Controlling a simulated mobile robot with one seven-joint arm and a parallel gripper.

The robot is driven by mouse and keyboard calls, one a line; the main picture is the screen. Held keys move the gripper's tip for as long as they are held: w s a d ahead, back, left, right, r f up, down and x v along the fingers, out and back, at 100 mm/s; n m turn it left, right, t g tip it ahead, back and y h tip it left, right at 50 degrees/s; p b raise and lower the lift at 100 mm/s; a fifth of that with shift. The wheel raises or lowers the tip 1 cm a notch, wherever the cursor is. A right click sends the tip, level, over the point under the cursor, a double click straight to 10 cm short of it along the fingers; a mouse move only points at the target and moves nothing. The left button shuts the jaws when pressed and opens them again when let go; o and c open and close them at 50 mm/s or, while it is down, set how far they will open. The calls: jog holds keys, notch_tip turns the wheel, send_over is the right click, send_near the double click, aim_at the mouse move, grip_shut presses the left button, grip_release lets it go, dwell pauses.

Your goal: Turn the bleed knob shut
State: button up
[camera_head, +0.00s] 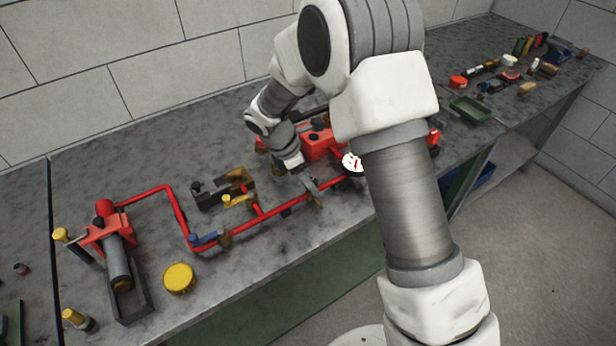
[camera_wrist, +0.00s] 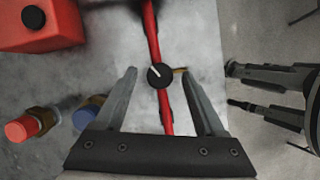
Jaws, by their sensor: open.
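In the wrist view, a round black knob (camera_wrist: 160,77) with a white pointer line sits on a red pipe (camera_wrist: 151,25). The pointer is tilted toward the upper left. A short brass stub shows at the knob's right side. My gripper (camera_wrist: 158,73) is open, with one finger on each side of the knob and a visible gap on both sides. I cannot tell how far the fingertips are above it. In the head view my gripper (camera_head: 312,190) is low over the red pipe run (camera_head: 283,212), and the knob is hidden or too small to make out.
A red box (camera_head: 318,145) and a white-faced gauge (camera_head: 352,162) stand near my gripper. Red-capped (camera_wrist: 22,128) and blue-capped (camera_wrist: 88,112) fittings lie left of the fingers. A blue-handled valve (camera_head: 207,238) and a yellow cap (camera_head: 179,278) are farther left. The bench front is mostly clear.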

grip_shut()
jog(key=shift+m, duration=0.3)
jog(key=m, duration=0.1)
jog(key=m+g, duration=0.1)
jog(key=m, duration=0.1)
jog(key=m+g, duration=0.1)
jog(key=m, duration=0.1)
jog(key=shift+w+p, duration=0.3)
jog(key=shift+p, duration=0.05)
jog(key=m+g, duration=0.1)
jog(key=m, duration=0.2)
jog(key=m+g+y, duration=0.1)
jog(key=m, duration=0.2)
jog(key=shift+w+d+m, duration=0.1)
jog(key=shift+w+m, duration=0.1)
jog(key=shift+m, duration=0.1)
jog(key=m+y, duration=0.1)
jog(key=m, duration=0.2)
jog(key=m+g+y, duration=0.1)
jog(key=m, duration=0.2)
jog(key=shift+w+d+g, duration=0.1)
jog(key=shift+d+g, duration=0.1)
jog(key=shift+g, duration=0.1)
jog(key=m+y, duration=0.1)
jog(key=m, duration=0.1)
jog(key=m+y, duration=0.1)
jog(key=m, duration=0.2)
jog(key=shift+d+m, duration=0.2)
jog(key=shift+m, duration=0.1)
